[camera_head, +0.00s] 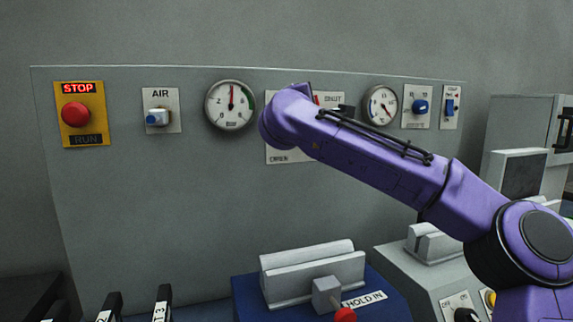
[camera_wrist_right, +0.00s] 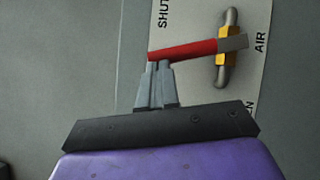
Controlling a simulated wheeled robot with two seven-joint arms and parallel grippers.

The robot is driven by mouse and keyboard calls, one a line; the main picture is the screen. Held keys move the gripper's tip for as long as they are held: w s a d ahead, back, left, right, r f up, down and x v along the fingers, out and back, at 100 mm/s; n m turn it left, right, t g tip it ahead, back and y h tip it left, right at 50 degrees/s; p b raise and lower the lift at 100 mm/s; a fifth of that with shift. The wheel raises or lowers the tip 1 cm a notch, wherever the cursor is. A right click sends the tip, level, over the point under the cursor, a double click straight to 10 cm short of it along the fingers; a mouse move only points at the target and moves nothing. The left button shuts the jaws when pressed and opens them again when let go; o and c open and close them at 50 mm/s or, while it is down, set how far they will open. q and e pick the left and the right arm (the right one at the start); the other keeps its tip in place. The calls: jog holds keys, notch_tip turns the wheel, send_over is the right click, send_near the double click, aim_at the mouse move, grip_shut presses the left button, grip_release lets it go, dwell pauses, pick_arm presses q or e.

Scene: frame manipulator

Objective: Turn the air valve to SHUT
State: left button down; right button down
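The air valve's red lever (camera_wrist_right: 185,49) shows in the right wrist view, joined to a yellow valve body (camera_wrist_right: 222,60) on a pale plate (camera_wrist_right: 270,30). The plate reads SHUT at the picture's upper left, AIR at the right, and a partly hidden word ending in N lower down. The lever points left in that view, tilted slightly down. My right gripper (camera_wrist_right: 158,64) has its fingers together, tips at the lever's free end; contact is unclear. In the head view my purple right arm covers much of the plate (camera_head: 283,155) and hides the gripper. My left gripper is out of view.
The grey panel also carries a red STOP button (camera_head: 75,114), an AIR switch (camera_head: 157,117), a large gauge (camera_head: 230,105), a smaller gauge (camera_head: 380,105) and blue switches (camera_head: 420,106). A blue fixture (camera_head: 390,309) with a grey clamp stands below. The panel's lower left face is clear.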

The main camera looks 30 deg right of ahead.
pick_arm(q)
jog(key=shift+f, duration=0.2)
pick_arm(e)
jog(key=shift+s+d+r+m+g+y, duration=0.1)
jog(key=shift+d+r+m+g+y, duration=0.25)
jog(key=shift+d+m, duration=0.35)
jog(key=shift+s+d+r+m+g+y, duration=0.15)
jog(key=shift+d+r+m+g, duration=0.15)
jog(key=shift+d+m+g, duration=0.4)
jog(key=shift+w+a, duration=0.1)
